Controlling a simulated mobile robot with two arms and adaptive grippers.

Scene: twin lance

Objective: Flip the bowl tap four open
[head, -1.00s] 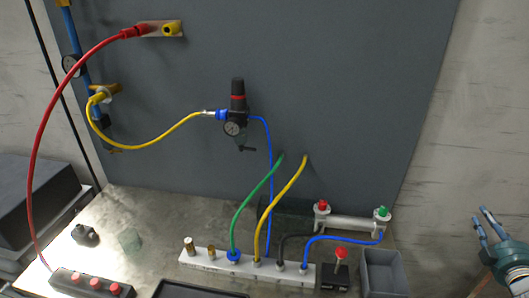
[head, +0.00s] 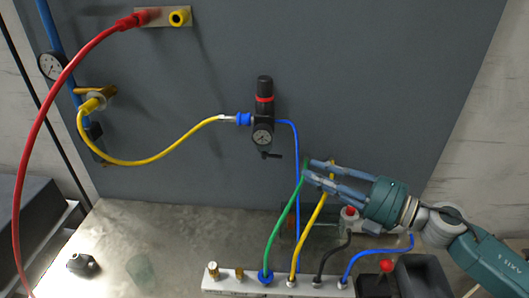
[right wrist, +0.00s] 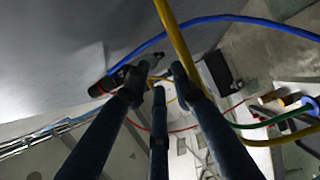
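The black filter-regulator (head: 264,105) with a red band and a round gauge hangs on the grey panel. Under its bowl is a small black tap lever (head: 271,155), lying roughly sideways. My right gripper (head: 308,170) is in front of the panel, right of the tap and slightly lower, apart from it in the picture. Its fingers are spread and empty. In the right wrist view the gripper (right wrist: 157,85) shows three dark fingers, with the regulator (right wrist: 104,86) partly hidden behind the left one. My left gripper is not in view.
A green hose (head: 280,228) and a yellow hose (head: 313,225) rise from the white manifold (head: 220,281) beside my fingers. I cannot tell whether they touch. A blue hose (head: 297,170) runs down from the regulator.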

